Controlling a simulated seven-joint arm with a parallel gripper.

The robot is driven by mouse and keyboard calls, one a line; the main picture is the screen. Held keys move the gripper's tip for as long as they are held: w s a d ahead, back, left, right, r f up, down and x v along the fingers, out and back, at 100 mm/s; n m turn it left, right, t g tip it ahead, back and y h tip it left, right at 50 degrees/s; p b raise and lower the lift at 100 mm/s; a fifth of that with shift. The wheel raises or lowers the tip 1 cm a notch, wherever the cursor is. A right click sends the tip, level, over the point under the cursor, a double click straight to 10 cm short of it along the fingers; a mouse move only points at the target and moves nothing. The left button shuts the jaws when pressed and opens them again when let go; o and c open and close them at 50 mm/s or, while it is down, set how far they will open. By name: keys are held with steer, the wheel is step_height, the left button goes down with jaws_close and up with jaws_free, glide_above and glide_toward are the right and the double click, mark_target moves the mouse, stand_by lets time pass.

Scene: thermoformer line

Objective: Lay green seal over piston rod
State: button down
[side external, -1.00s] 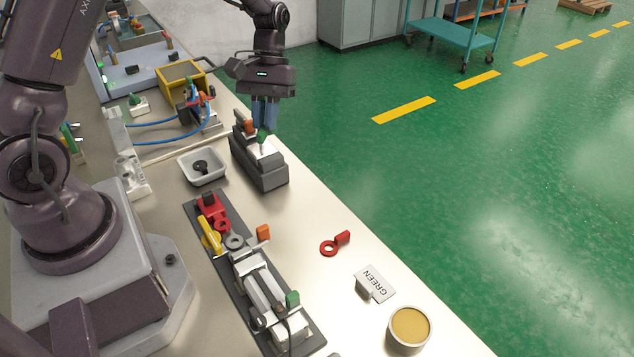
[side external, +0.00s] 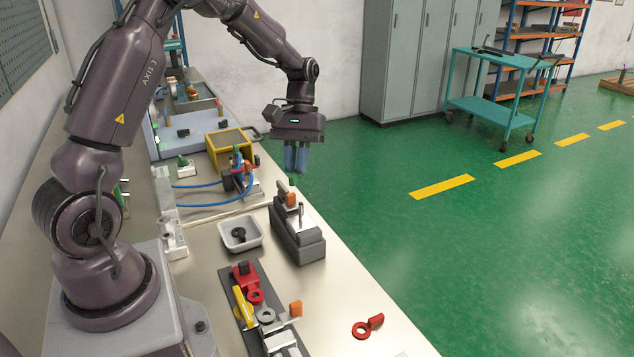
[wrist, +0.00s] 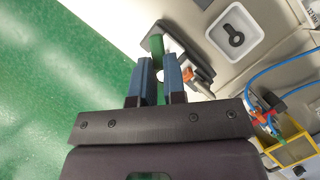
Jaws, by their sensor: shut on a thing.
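My gripper (side external: 297,160) is up above the grey stand (side external: 298,245), with its two blue fingers close together. In the wrist view, the fingers (wrist: 155,80) are shut on a narrow green piece, the green seal (wrist: 156,50). The stand carries an upright silver pin (side external: 301,212) and an orange-tabbed piece (side external: 291,199). A cylinder fixture (side external: 282,340) is cut off at the bottom edge of the side view. I cannot tell for sure which part is the piston rod.
A white tray (side external: 241,234) with a black ring part stands left of the stand. A red ring with a tab (side external: 366,327) lies on the bench at the front. A yellow box (side external: 229,144) and blue hoses are behind. Open floor lies to the right.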

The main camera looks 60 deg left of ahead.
steer(key=shift+w+d+r+n+h, duration=0.1)
steer(key=shift+w+n+h, duration=0.05)
steer(key=shift+n, duration=0.4)
steer(key=shift+w+r+n+h, duration=0.1)
steer(key=shift+w+n+h, duration=0.05)
steer(key=shift+n, duration=0.4)
steer(key=shift+f, duration=0.1)
steer(key=shift+f, duration=2.85)
steer(key=shift+f, duration=1.15)
steer(key=c, duration=1.1)
jaws_free()
steer(key=v, duration=1.2)
steer(key=shift+r, duration=0.4)
